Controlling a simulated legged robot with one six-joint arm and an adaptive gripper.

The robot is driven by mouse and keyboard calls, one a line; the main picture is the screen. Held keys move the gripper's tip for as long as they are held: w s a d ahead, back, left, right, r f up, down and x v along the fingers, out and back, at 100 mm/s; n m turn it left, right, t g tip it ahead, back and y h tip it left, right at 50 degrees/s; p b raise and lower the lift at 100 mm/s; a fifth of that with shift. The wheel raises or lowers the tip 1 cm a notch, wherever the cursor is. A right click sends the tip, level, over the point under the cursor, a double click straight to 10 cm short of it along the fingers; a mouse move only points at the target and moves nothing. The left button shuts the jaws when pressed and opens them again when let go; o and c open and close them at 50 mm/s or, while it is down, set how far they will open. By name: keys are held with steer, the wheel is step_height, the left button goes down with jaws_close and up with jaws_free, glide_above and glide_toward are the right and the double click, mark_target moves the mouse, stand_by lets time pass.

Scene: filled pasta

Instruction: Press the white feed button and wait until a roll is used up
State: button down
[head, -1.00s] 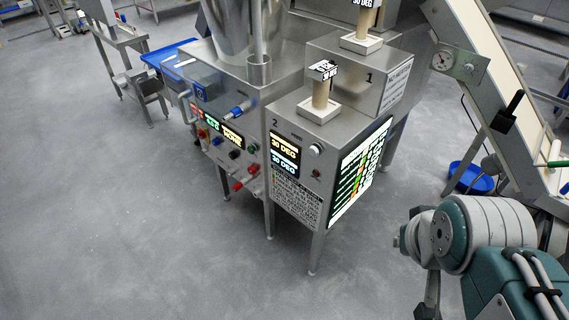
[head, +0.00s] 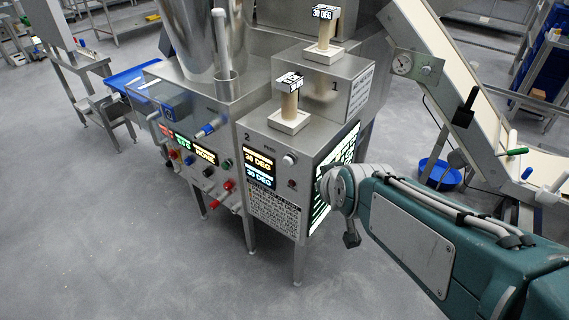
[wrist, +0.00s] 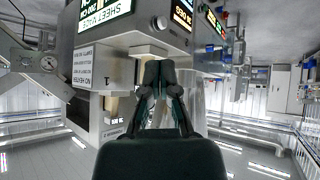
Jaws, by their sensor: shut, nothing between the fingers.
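A white round button (head: 289,159) sits on the front of the steel machine (head: 262,125), beside a small label and the lit "30 DEG" displays. It also shows in the upside-down wrist view (wrist: 159,22). Two pale rolls stand upright in square trays on top: the one by the 2 (head: 290,106) and the one by the 1 (head: 324,38), each with a small sign above. My gripper (wrist: 160,70) is shut and empty in the wrist view, its tips below the white button in that picture. In the head view, my arm reaches to the machine's right side; the fingers are not clearly seen there.
The control panel (head: 195,160) left of the displays carries several coloured buttons, with red handles below it. A sloping conveyor (head: 455,80) with a gauge stands at right. A blue bowl (head: 440,173) is on the floor beneath. Open grey floor lies in front and left.

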mark_target(287, 162)
steer(key=w+a+f+n+t, duration=0.4)
steer(key=w+a+f, duration=0.3)
steer(key=w, duration=0.5)
steer(key=w+a+f+n+t, duration=0.2)
steer(key=a+f+n+t, duration=0.1)
steer(key=a+f, duration=0.3)
step_height(287, 162, down, 3)
steer(key=shift+a+r+n+t+y, duration=0.1)
steer(key=shift+a+n+t+y, duration=0.15)
steer(key=shift+t, duration=0.25)
steer(key=w+d, duration=0.5)
steer(key=w, duration=0.2)
steer(key=shift+d, duration=0.25)
steer(key=shift+w+d+r, duration=0.1)
steer(key=shift+w+d, duration=0.2)
